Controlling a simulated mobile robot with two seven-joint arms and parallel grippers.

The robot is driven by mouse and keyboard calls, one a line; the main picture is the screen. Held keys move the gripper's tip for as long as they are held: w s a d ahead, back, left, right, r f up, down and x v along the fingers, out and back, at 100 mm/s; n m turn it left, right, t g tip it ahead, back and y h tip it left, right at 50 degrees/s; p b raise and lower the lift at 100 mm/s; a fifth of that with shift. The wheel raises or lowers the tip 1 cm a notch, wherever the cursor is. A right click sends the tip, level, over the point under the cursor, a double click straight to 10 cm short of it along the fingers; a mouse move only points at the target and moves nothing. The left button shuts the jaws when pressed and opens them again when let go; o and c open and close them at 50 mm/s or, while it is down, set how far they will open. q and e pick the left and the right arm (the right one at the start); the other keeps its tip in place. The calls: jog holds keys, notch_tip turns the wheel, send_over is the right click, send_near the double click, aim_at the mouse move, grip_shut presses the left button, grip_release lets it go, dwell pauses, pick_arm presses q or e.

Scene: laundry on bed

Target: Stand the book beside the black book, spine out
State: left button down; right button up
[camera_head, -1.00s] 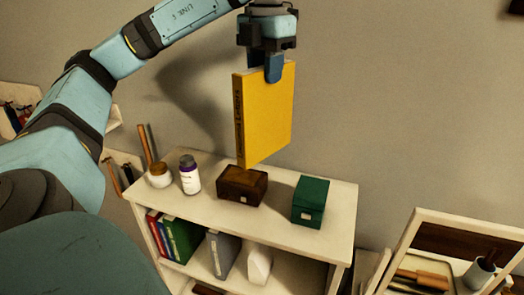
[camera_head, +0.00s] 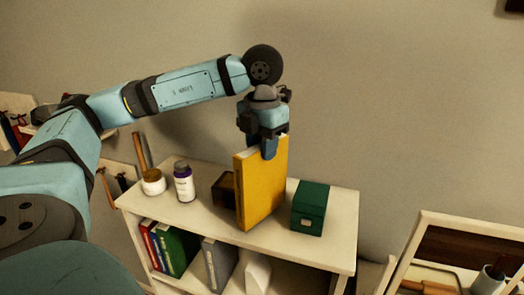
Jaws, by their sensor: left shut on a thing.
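I cannot make out a black book. On the lower shelf stand red, blue and green books (camera_head: 180,248) and a grey book (camera_head: 217,262). My right gripper is not in view.
On the top stand a white jar (camera_head: 153,183), a purple-capped bottle (camera_head: 184,184), a brown box (camera_head: 222,190) partly hidden by the book, and a green box (camera_head: 309,207) close to its right. A white object (camera_head: 258,274) stands on the lower shelf. A framed mirror (camera_head: 450,255) is at right.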

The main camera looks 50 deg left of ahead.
pick_arm(q)
jog(key=shift+f, duration=0.65)
jog(key=shift+f, duration=0.25)
jog(key=c, duration=0.8)
grip_release()
jog(key=shift+c, duration=0.2)
jog(key=shift+r, duration=0.1)
